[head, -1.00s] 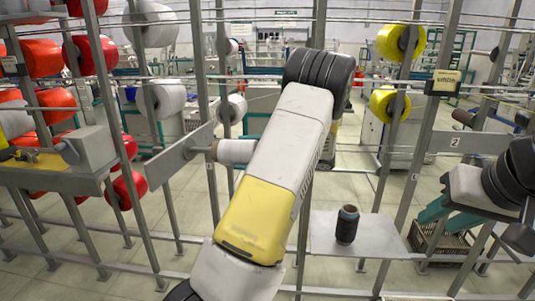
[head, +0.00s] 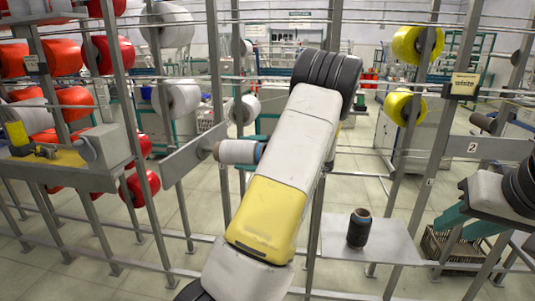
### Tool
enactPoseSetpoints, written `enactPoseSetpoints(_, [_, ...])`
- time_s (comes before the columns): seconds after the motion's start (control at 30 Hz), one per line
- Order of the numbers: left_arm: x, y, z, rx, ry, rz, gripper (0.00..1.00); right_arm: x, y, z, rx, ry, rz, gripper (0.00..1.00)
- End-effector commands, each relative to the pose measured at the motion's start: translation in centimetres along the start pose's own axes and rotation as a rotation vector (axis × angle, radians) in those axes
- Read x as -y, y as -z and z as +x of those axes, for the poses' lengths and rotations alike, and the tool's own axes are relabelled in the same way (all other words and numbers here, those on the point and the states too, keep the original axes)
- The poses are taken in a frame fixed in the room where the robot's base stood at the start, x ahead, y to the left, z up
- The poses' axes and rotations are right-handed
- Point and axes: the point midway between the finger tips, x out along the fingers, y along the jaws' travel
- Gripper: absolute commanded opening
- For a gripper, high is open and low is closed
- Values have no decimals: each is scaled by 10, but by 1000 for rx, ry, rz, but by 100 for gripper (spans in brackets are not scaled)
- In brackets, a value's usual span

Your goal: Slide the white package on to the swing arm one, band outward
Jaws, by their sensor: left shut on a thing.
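The white package (head: 238,151) lies about level just left of my left arm (head: 275,205). A dark blue band (head: 261,152) shows at its right end, facing my arm. Swing arm one (head: 187,155) is the grey plate to its left, and its grey peg end (head: 217,151) meets the package's left end. How far the package is around the peg, I cannot tell. My left arm rises through the middle, and its gripper is hidden behind the arm. My right arm (head: 515,192) shows only at the right edge, and its gripper is out of frame.
A dark bobbin (head: 358,230) stands on a grey shelf (head: 372,242) right of my arm. A plate marked 2 (head: 473,149) is at the right. Upright posts and horizontal rails cross the scene. Red packages (head: 142,185) hang at the left, yellow ones (head: 400,106) at the right.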

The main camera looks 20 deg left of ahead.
Motion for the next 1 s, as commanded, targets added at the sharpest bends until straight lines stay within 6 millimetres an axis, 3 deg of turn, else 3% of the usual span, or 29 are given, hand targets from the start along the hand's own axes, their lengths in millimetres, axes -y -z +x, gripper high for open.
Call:
enactPoseSetpoints(0.7, [0,0,43,1,0,0,27,0,0,0,0,0,0,36])
enactPoseSetpoints(1.0, [0,0,45,1,1,-1,27,0,0,0,0,0,0,36])
